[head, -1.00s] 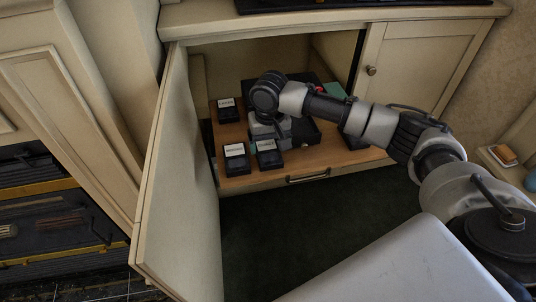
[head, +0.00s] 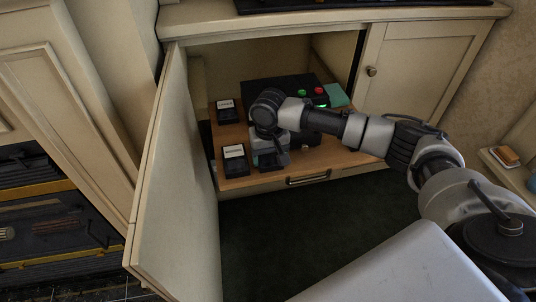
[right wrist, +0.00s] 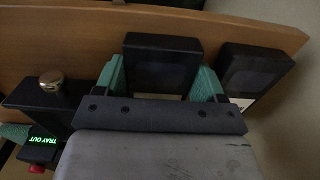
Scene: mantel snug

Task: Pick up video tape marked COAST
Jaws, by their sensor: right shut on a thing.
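My right gripper (head: 269,156) is low over the front of the wooden shelf (head: 240,180) inside the open cabinet. In the right wrist view its two green fingers (right wrist: 162,70) stand on either side of a black video tape (right wrist: 163,47), and it is shut on that tape. The tape's label is hidden, so I cannot tell whether it is the one marked COAST. A second tape with a white label (head: 234,152) lies just left of it, and a third (head: 226,105) lies further back; their labels are too small to read surely. My left gripper is not in view.
A black player (head: 285,92) with green and red buttons stands behind my right arm; its display (right wrist: 43,142) reads TRAY OUT. A teal item (head: 337,95) is beside it. The open cabinet door (head: 175,190) bounds the left side. A drawer handle (head: 308,178) is below the shelf.

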